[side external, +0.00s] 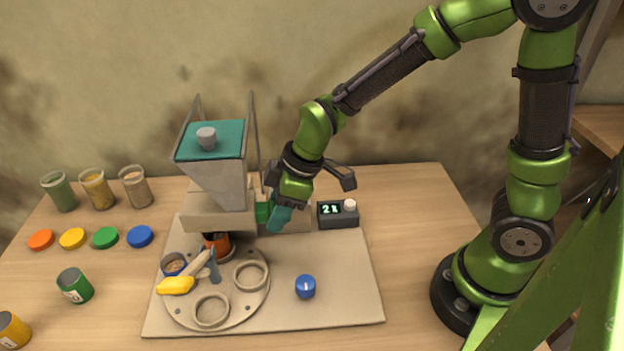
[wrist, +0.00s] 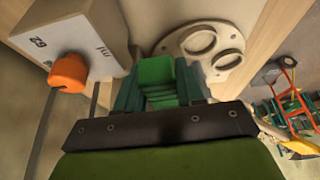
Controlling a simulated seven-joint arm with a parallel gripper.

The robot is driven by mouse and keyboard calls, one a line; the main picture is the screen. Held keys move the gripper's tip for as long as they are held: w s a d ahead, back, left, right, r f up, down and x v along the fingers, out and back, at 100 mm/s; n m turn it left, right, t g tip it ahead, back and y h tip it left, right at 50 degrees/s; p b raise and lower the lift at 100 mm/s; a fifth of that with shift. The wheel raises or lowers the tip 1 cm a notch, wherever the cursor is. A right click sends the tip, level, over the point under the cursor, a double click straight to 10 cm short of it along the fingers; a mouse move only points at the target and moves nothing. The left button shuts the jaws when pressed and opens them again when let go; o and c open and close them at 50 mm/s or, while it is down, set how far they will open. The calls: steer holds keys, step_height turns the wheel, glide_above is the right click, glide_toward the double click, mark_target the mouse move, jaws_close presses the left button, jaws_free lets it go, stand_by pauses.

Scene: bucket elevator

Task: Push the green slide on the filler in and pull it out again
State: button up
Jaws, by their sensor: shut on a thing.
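The filler (side external: 222,180) stands at the back of the board, with a tapered hopper and a teal lid. Its green slide (side external: 262,211) sticks out from the right side of the base. My gripper (side external: 278,217) points down at the slide, with teal fingers. In the wrist view, the green slide (wrist: 157,78) sits between the two fingers, and my gripper (wrist: 160,92) is shut on it. The fingers hide part of the slide, so I cannot tell how far in it is.
A display box (side external: 338,213) stands close to the right of my gripper. In front are a blue knob (side external: 305,287) and a round plate (side external: 238,309) with ring holders, cups and a yellow-handled tool (side external: 176,285). Jars and coloured lids stand at left. The board's right front is clear.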

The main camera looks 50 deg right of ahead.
steer(key=shift+s+d, duration=1.7)
steer(key=shift+d, duration=0.1)
stand_by(0.8)
steer(key=o, duration=0.7)
steer(key=shift+a, duration=0.1)
steer(key=shift+c, duration=0.2)
steer(key=w+a+r+v, duration=0.1)
steer(key=v, duration=1)
steer(key=shift+w+a+r, duration=0.2)
steer(key=shift+a, duration=0.05)
